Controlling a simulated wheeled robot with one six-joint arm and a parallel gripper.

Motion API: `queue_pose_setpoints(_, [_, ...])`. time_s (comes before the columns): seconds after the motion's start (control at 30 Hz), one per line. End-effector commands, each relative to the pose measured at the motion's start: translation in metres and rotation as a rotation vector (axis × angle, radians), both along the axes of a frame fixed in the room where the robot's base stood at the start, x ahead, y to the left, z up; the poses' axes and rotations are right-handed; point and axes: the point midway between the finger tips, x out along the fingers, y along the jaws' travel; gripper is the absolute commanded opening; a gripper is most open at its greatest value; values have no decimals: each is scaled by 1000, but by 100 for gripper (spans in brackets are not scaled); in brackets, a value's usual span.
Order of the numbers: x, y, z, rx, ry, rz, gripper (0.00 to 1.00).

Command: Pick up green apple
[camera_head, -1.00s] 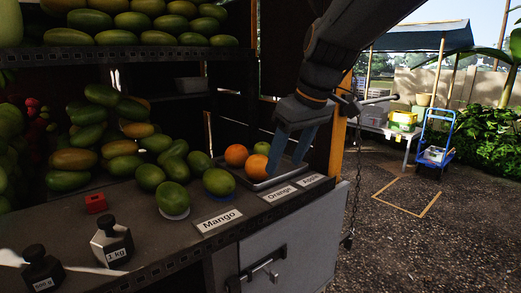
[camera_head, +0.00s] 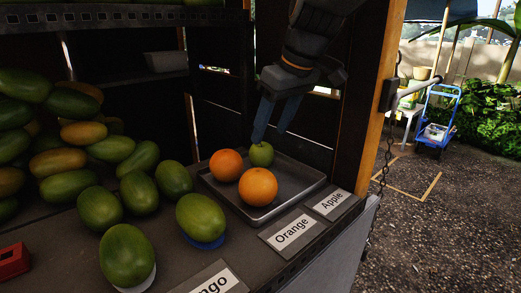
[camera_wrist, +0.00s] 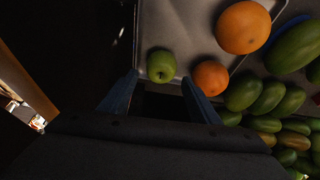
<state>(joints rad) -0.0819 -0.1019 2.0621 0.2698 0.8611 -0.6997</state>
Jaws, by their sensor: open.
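The green apple (camera_head: 262,154) sits at the back of a grey metal tray (camera_head: 292,192). My gripper (camera_head: 270,138) is open and empty, with its blue fingers pointing down just above and behind the apple. In the wrist view the apple (camera_wrist: 161,66) lies ahead of the gap between the two fingertips (camera_wrist: 160,80), nearer the left finger. Whether a finger touches the apple I cannot tell. An orange (camera_head: 226,164) is close on the apple's left, and a larger-looking orange (camera_head: 258,187) is in front.
Several mangoes (camera_head: 124,256) fill the counter on the left. Label cards reading Orange (camera_head: 292,232) and Apple (camera_head: 331,203) lie along the front edge. A wooden post (camera_head: 380,100) stands to the right. The right part of the tray is empty.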

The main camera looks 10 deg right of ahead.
Motion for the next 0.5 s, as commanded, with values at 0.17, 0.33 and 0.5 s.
queue_pose_setpoints(0.17, [5, 5, -16, -1, 3, 1, 57])
queue_pose_setpoints(0.33, [11, 12, -37, 0, 6, 0, 57])
queue_pose_setpoints(0.5, [18, 15, -55, -1, 2, -1, 57])
